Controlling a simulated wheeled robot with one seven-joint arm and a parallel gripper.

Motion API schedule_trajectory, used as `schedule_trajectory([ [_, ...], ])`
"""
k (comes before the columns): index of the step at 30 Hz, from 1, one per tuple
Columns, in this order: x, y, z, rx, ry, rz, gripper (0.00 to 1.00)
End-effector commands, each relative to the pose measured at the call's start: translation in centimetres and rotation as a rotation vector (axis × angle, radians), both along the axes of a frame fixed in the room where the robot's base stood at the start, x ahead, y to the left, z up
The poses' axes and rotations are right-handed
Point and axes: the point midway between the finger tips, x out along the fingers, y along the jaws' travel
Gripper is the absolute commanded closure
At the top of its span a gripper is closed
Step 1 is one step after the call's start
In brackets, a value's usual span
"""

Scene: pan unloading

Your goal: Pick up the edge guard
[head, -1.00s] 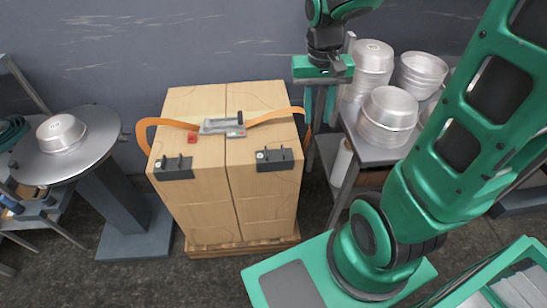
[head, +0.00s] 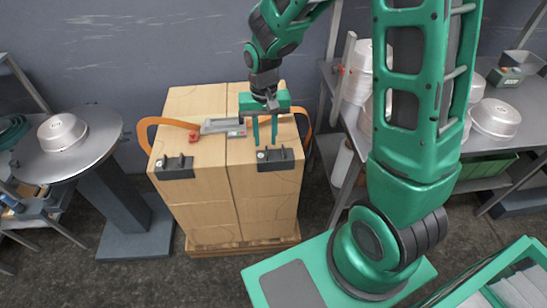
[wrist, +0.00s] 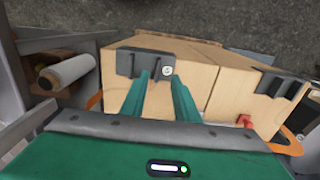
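Two black edge guards lie on the front top edge of the carton stack (head: 228,180). The left edge guard (head: 174,167) sits on the left carton column. The right edge guard (head: 276,159) sits on the right column, with a small round light mark at its left end. My gripper (head: 265,142) is open and empty, fingers pointing down, just above and behind the right edge guard. In the wrist view the right edge guard (wrist: 148,62) lies just past the fingertips (wrist: 162,80). The left edge guard (wrist: 274,84) shows farther right there.
An orange strap (head: 150,124) with a grey buckle tool (head: 215,126) crosses the cartons, beside a small red piece (head: 194,138). A round table (head: 98,150) with a metal pan (head: 62,131) stands left. A shelf with pans (head: 495,118) stands right.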

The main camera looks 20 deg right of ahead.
Motion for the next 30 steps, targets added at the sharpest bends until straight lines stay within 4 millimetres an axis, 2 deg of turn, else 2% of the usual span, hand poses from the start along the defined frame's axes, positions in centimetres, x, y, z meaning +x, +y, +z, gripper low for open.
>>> schedule_trajectory([
  [10, -0.1, -0.4, -4.3, 0.0, 0.003, 0.0, 0.72],
  [14, -0.1, -0.4, -5.0, 0.0, 0.002, 0.0, 0.72],
  [20, -0.1, -0.4, -5.1, 0.0, 0.0, 0.0, 0.72],
  [21, -0.1, -0.4, -5.1, 0.0, 0.0, 0.0, 0.74],
  [24, -0.1, -0.4, -5.0, 0.0, 0.0, 0.0, 0.98],
  [30, -0.1, -0.4, -5.0, 0.0, 0.0, -0.001, 1.0],
])
